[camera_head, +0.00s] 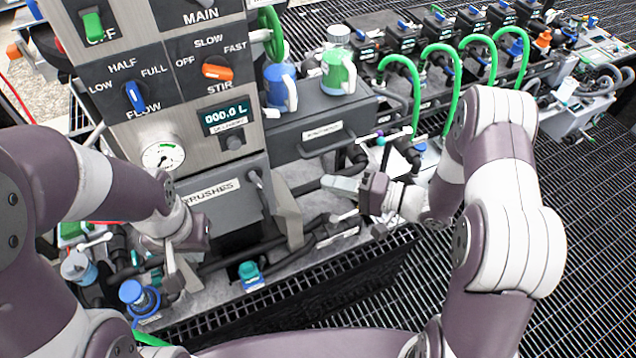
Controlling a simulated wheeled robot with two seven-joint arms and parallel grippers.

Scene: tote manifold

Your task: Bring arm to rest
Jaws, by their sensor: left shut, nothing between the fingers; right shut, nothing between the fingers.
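My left arm reaches in from the left, and its gripper (172,265) is low in front of the control panel, above the dark pipes. Its fingers are small and partly hidden behind the wrist; it is shut and empty. My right arm bends down from the right, and its gripper (343,185) points left, in front of the grey drawer box (310,128). Its pale fingers are together with nothing between them. I cannot tell whether either gripper touches the pipework.
The control panel (178,75) has an orange stir knob (217,71) and a blue flow knob (135,97). A blue jug (280,86) and a green jug (338,72) stand on the drawer box. Green hoses (440,50) arch behind. Open grating floor (590,200) lies right.

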